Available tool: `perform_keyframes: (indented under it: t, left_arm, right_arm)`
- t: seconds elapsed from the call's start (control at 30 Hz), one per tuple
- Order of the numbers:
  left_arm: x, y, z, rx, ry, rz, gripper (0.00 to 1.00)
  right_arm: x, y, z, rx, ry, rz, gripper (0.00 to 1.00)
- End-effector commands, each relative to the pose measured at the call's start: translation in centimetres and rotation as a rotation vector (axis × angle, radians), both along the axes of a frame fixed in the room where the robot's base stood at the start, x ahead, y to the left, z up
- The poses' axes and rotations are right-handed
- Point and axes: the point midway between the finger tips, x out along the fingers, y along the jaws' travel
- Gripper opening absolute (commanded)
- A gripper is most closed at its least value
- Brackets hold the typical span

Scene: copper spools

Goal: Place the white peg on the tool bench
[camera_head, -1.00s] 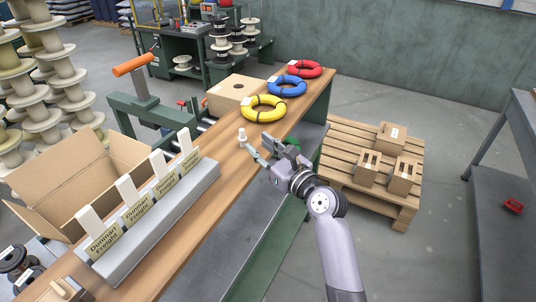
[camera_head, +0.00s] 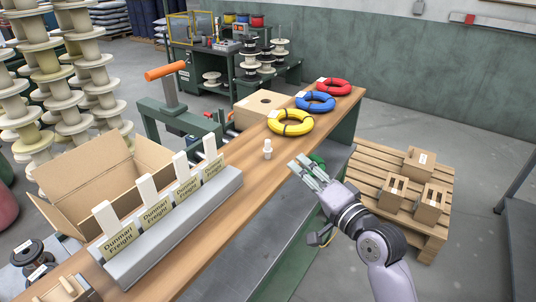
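The white peg (camera_head: 267,149) stands upright on the wooden top of the tool bench (camera_head: 222,205), in front of the yellow coil. Nothing touches it. My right gripper (camera_head: 299,163) is to the right of the peg, over the right edge of the bench and apart from the peg. Its fingers lie side by side with nothing seen between them; whether they are shut cannot be made out. My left gripper does not show.
Yellow (camera_head: 290,123), blue (camera_head: 315,102) and red (camera_head: 334,87) coils lie along the far bench. A grey rack (camera_head: 170,228) with labelled white plates and an open carton (camera_head: 80,200) stand left. A pallet (camera_head: 375,180) with boxes is right.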

Motion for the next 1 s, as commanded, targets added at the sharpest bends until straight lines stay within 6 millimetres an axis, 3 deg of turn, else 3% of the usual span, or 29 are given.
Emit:
perform_keyframes:
  t: [0.2, 0.4, 0.63, 1.0]
  left_arm:
    - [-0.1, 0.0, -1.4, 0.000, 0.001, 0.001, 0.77]
    - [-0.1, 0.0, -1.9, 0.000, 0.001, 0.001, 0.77]
    - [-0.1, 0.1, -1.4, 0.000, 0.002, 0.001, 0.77]
    - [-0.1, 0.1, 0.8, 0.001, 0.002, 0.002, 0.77]
  right_arm:
    - [-1.3, -0.2, -0.5, -0.583, -0.315, 0.009, 0.36]
    - [-2.0, -0.2, -0.5, -0.927, -0.504, 0.013, 0.36]
    - [-1.1, 0.4, -0.1, -1.024, -0.560, 0.013, 0.36]
    - [5.3, 3.9, 0.0, -1.021, -0.557, 0.015, 0.36]
